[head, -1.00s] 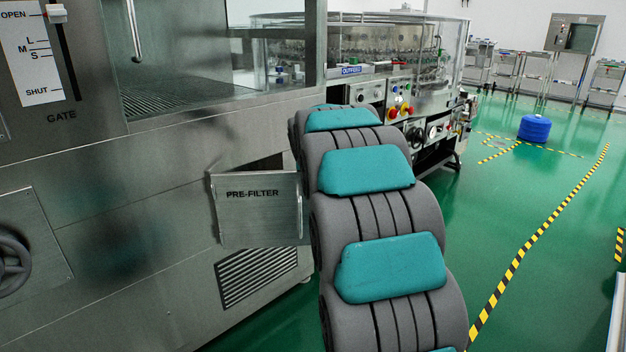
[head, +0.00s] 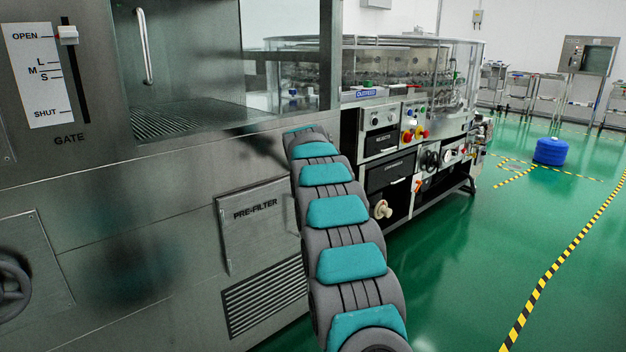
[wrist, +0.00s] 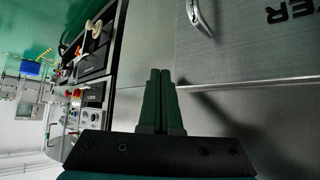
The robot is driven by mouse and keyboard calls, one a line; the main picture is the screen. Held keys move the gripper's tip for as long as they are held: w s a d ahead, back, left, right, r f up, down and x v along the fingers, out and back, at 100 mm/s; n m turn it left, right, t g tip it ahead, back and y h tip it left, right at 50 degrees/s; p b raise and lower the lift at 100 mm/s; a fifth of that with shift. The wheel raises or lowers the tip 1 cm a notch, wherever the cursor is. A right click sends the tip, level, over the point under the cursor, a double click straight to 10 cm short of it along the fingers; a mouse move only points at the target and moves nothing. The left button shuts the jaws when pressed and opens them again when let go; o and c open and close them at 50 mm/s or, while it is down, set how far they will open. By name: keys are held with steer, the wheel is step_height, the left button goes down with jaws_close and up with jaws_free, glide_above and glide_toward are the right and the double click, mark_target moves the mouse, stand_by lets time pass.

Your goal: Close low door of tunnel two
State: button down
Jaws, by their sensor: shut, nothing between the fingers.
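The low door is a steel panel marked PRE-FILTER (head: 253,228) on the lower front of the steel tunnel housing (head: 140,200). In the head view it lies about flush with the housing; whether it is latched I cannot tell. My arm hides its right edge. In the wrist view the door (wrist: 250,45) shows at the upper right, with part of its lettering and a metal handle (wrist: 198,15). My gripper (wrist: 162,75) is shut and empty, in front of the steel front beside the door and apart from the handle. The head view does not show my fingers clearly.
A louvred vent (head: 265,297) sits below the door. A handwheel (head: 12,285) is at the lower left and a gate slider (head: 68,36) at the upper left. The rotary washer (head: 410,120) stands behind my arm. Green floor (head: 470,270) to the right is clear.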

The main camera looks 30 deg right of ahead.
steer(key=shift+w+a, duration=0.15)
steer(key=shift+w, duration=0.6)
